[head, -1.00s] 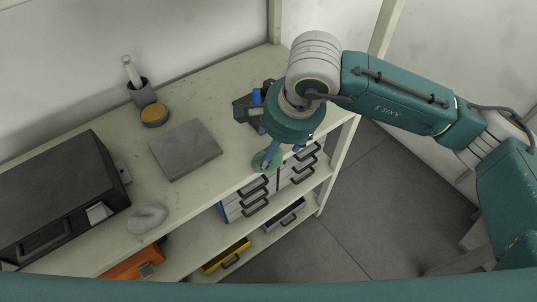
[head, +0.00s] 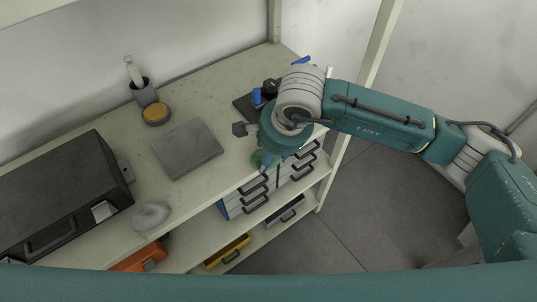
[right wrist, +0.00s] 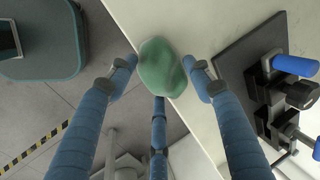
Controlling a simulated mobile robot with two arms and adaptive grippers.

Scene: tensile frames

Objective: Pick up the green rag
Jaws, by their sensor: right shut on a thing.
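The green rag (right wrist: 162,66) is a rounded, bunched lump in the right wrist view, over the front edge of the bench top. The blue fingers of my right gripper (right wrist: 160,78) reach around it from both sides and below, shut on it. In the head view the rag (head: 257,158) shows only in part beside the blue fingers, at the bench's front edge above the drawers. My right wrist hides the rest. I cannot tell whether the rag is clear of the top. My left gripper is not in view.
A dark vise with blue handles (right wrist: 285,95) stands close to the right of the gripper. The bench top holds a grey plate (head: 187,148), a yellow-topped tin (head: 156,113), a cup with a brush (head: 144,92), a grey lump (head: 151,216) and a black box (head: 60,195).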

